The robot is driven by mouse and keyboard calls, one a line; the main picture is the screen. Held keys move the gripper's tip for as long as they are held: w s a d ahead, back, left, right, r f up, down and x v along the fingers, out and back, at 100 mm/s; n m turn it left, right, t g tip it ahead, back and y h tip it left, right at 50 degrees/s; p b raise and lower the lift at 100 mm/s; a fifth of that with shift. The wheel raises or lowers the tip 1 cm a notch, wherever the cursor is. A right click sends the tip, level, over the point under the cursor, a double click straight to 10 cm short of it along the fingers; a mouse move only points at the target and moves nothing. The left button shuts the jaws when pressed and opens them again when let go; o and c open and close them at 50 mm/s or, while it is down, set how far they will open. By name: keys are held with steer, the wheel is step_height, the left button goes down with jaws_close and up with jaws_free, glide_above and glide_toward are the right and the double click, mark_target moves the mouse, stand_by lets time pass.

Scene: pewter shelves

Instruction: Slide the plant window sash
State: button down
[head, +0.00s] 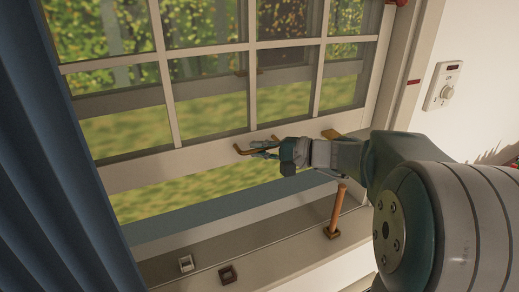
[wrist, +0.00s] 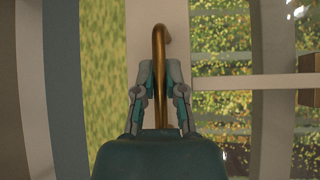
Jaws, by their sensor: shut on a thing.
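The window sash (head: 150,173) is a cream frame with several panes. Its bottom rail stands above the sill, with an open gap below it through which grass shows. A brass handle (head: 243,150) is fixed on the bottom rail. My gripper (head: 262,150) reaches in from the right and is shut on this handle. In the wrist view the brass handle (wrist: 159,60) runs between the two fingers of my gripper (wrist: 160,85), and its hooked end sticks out beyond the fingertips. The sash rail (wrist: 201,60) lies behind it.
A wooden peg (head: 337,209) stands upright on the sill (head: 290,258) below my arm. Two small square fittings (head: 186,263) (head: 228,274) sit on the sill. A blue curtain (head: 55,180) hangs at left.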

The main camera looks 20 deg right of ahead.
step_height(320, 180, down, 11)
steer(key=shift+f, duration=0.2)
steer(key=c, duration=0.7)
jaws_free()
steer(key=v, duration=1.2)
steer(key=shift+f, duration=0.1)
